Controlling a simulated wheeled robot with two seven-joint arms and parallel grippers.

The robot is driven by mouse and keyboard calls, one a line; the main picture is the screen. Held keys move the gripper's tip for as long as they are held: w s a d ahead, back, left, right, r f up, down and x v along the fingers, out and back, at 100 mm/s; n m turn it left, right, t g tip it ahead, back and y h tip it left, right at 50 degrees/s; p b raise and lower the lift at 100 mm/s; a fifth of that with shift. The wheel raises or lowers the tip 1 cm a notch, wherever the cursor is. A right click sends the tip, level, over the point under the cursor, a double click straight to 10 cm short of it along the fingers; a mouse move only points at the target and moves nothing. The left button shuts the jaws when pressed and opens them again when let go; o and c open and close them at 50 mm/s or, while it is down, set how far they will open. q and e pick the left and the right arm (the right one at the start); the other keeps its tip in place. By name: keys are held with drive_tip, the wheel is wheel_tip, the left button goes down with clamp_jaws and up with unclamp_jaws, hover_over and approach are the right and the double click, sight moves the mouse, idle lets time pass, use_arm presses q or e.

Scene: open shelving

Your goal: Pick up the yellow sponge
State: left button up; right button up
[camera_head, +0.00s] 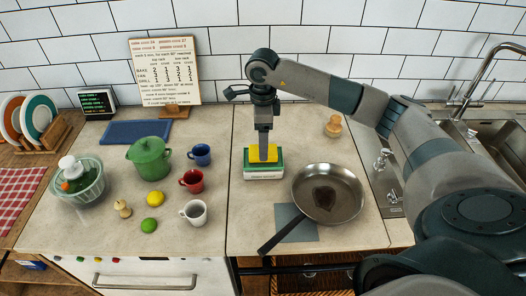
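The yellow sponge (256,154) sits on top of a green and white box-shaped holder (264,171) on the counter, left of the frying pan. My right arm comes in from the right, and my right gripper (263,158) points straight down at the sponge. Its fingers overlap the sponge in the picture and hide part of it. I cannot tell whether they are closed on it or only around it. My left gripper is not in view.
A frying pan (342,195) with dark contents stands just right of the holder. Red (192,180), blue (200,154) and white (194,213) mugs and a green pot (149,156) stand left. A sink (500,150) lies right. Counter behind the holder is fairly clear.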

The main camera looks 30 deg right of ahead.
sight(254, 150)
drive_tip(key=shift+d+f+p, duration=0.1)
drive_tip(key=shift+f+p, duration=0.55)
drive_tip(key=shift+f, duration=1.05)
drive_tip(key=shift+c, duration=0.7)
drive_tip(key=shift+w, duration=0.1)
drive_tip(key=c, duration=1)
